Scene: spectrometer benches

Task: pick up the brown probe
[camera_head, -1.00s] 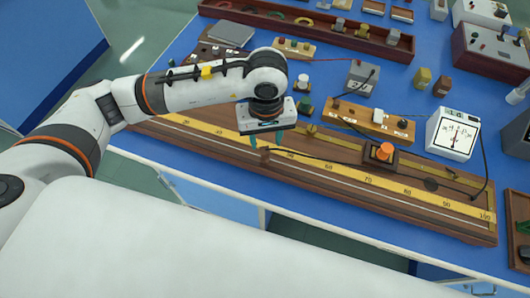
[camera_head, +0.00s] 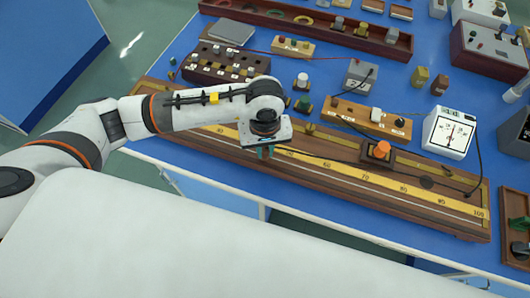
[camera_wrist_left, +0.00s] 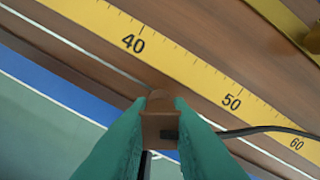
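The brown probe (camera_wrist_left: 160,126) is a small brown block with a black cable coming off its right side. In the left wrist view it sits between the two green fingertips of my left gripper (camera_wrist_left: 161,108), which touch it on both sides. In the head view my left gripper (camera_head: 266,152) is over the front edge of the long wooden board with the yellow scale (camera_head: 330,168). The probe is hardly visible there. Whether it touches the board is unclear. My right gripper is not in view.
An orange-knobbed block (camera_head: 378,152) sits on the board to the right. A white meter (camera_head: 450,132), a wooden key block (camera_head: 368,118) and a dark numbered box (camera_head: 225,66) stand behind. The black cable runs along the board toward the right.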

